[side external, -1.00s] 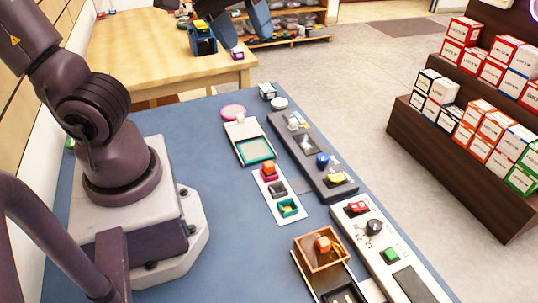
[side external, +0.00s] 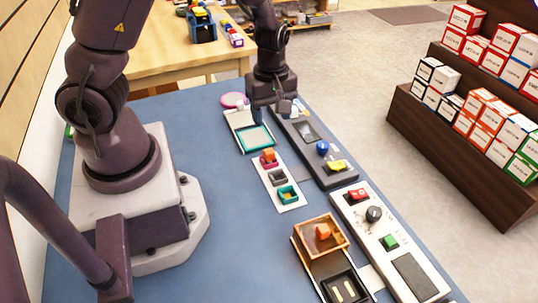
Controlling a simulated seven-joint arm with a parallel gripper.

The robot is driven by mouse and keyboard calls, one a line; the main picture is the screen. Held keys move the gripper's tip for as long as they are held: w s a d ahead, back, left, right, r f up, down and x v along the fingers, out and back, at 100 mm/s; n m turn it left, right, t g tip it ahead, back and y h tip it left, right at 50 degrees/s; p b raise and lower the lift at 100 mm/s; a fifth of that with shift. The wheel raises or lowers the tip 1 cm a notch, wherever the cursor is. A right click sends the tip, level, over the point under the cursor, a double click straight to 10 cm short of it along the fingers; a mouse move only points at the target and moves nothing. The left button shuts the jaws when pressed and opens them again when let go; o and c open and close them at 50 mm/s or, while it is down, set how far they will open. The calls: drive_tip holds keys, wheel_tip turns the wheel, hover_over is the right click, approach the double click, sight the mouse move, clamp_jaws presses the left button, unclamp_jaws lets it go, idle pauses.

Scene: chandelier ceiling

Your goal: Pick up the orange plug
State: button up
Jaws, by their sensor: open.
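Two orange pieces show, and I cannot tell from their shape which is the plug. One small orange block (side external: 268,155) sits in the reddish holder at the far end of a white strip. Another orange block (side external: 323,231) lies inside the orange-brown open box (side external: 303,243) nearer the camera. My gripper (side external: 279,106) points down over the far end of the dark grey panel (side external: 333,182), beyond both orange pieces. It is open, with no orange piece between its fingers. It hides part of the panel under it.
The white strip (side external: 292,206) also has grey and teal holders. The dark panel bears a blue knob (side external: 322,148) and a yellow piece (side external: 337,166). A white control panel (side external: 384,262) with red and green switches lies at right. Bare blue table (side external: 225,250) lies left of the box.

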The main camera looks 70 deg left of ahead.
sight(267, 149)
wheel_tip(267, 149, down, 6)
drive_tip(key=shift+s+r, duration=0.1)
drive_tip(key=shift+r, duration=0.05)
drive_tip(key=f, duration=0.5)
drive_tip(key=shift+s+a, duration=0.15)
drive_tip(key=shift+s, duration=0.15)
drive_tip(key=c, duration=1)
